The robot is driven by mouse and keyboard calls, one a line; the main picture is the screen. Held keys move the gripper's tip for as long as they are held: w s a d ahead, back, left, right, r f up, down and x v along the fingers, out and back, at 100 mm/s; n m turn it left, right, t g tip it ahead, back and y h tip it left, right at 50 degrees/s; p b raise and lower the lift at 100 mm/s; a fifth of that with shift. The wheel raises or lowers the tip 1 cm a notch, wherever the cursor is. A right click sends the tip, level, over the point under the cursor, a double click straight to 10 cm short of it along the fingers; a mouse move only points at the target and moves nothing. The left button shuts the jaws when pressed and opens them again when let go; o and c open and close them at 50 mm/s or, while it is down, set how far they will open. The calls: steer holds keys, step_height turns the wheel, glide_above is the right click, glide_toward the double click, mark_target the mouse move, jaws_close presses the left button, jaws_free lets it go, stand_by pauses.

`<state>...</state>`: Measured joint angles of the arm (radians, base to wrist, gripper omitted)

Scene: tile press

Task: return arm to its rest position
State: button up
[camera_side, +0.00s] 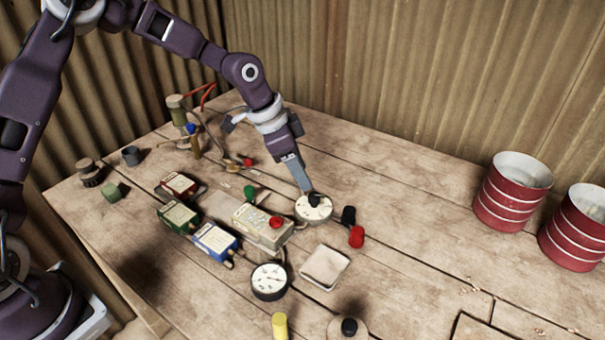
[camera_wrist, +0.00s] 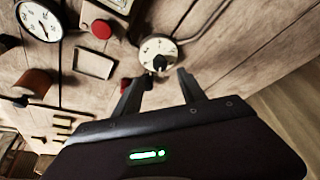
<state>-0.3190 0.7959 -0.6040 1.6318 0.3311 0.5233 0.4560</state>
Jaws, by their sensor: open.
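My gripper (camera_side: 305,187) is low over the wooden table, with its fingertips at a round white dial with a black knob (camera_side: 314,208). In the wrist view the two fingers of my gripper (camera_wrist: 159,82) are apart, with nothing seen between them. The white dial (camera_wrist: 157,53) lies just beyond the fingertips there, its black knob near the gap. I cannot tell whether a finger touches the knob.
Around my gripper are a grey box with a red button (camera_side: 262,225), a black and a red knob (camera_side: 356,237), a square tray (camera_side: 325,267) and a gauge (camera_side: 269,281). Red-striped cans (camera_side: 512,192) stand at the right.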

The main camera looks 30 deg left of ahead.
steer(key=s+a+r+n+t+y, duration=0.1)
steer(key=s+a+r+n+y, duration=0.15)
steer(key=s+r, duration=0.6)
steer(key=s+a+r+n+y, duration=0.2)
steer(key=s+a+r, duration=0.2)
steer(key=s+r, duration=0.45)
steer(key=s+a+n+t+h, duration=0.1)
steer(key=s+n, duration=0.3)
steer(key=s, duration=1.2)
steer(key=shift+s+a+f, duration=0.2)
steer(key=shift+s+f, duration=0.05)
